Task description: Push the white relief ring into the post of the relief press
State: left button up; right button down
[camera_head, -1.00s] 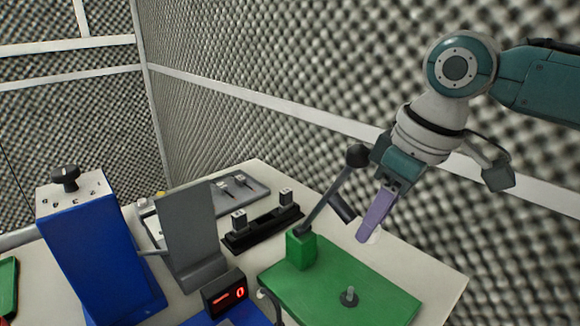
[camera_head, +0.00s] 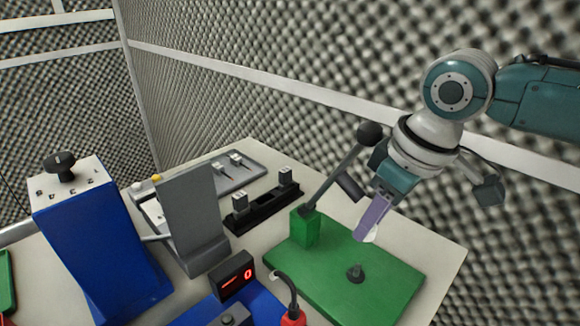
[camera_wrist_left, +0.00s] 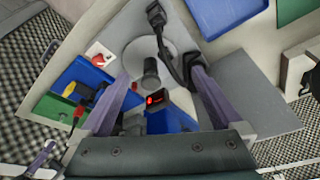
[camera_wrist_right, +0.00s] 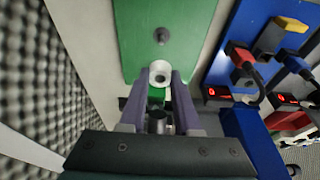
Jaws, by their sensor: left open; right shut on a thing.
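The relief press has a green base plate (camera_head: 330,285) with a short grey post (camera_head: 355,272) standing on it. A green block (camera_head: 305,228) at its back left carries a tilted lever with a black ball knob (camera_head: 370,133). My right gripper (camera_head: 367,236) is shut on the white relief ring (camera_head: 371,234), held above the plate, apart from the post. In the right wrist view the ring (camera_wrist_right: 160,73) sits between the fingertips, with the post (camera_wrist_right: 161,36) beyond it. My left gripper (camera_wrist_left: 160,78) is open and empty in the left wrist view; it is outside the head view.
A grey upright panel (camera_head: 190,220), a black rack (camera_head: 262,208) and a blue box with a knob (camera_head: 95,240) stand left of the press. A small red-digit display (camera_head: 235,275) and a dark cable with a red plug (camera_head: 292,318) lie near the plate's left edge.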

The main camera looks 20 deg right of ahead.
aim_at(360, 266)
notch_tip(360, 266, down, 6)
jog(key=b, duration=0.3)
jog(key=shift+r, duration=0.15)
pick_arm(q)
notch_tip(360, 266, down, 3)
jog(key=shift+a+f, duration=0.1)
dwell(0.3)
jog(key=shift+r, duration=0.3)
dwell(0.6)
jog(key=shift+r+p, duration=0.55)
jog(key=shift+p, duration=0.1)
dwell(0.4)
jog(key=shift+f+b, duration=0.4)
pick_arm(e)
jog(key=shift+f, duration=0.5)
pick_arm(q)
jog(key=shift+f+b, duration=1.1)
jog(key=shift+f, duration=0.05)
pick_arm(e)
jog(key=shift+f, duration=1.55)
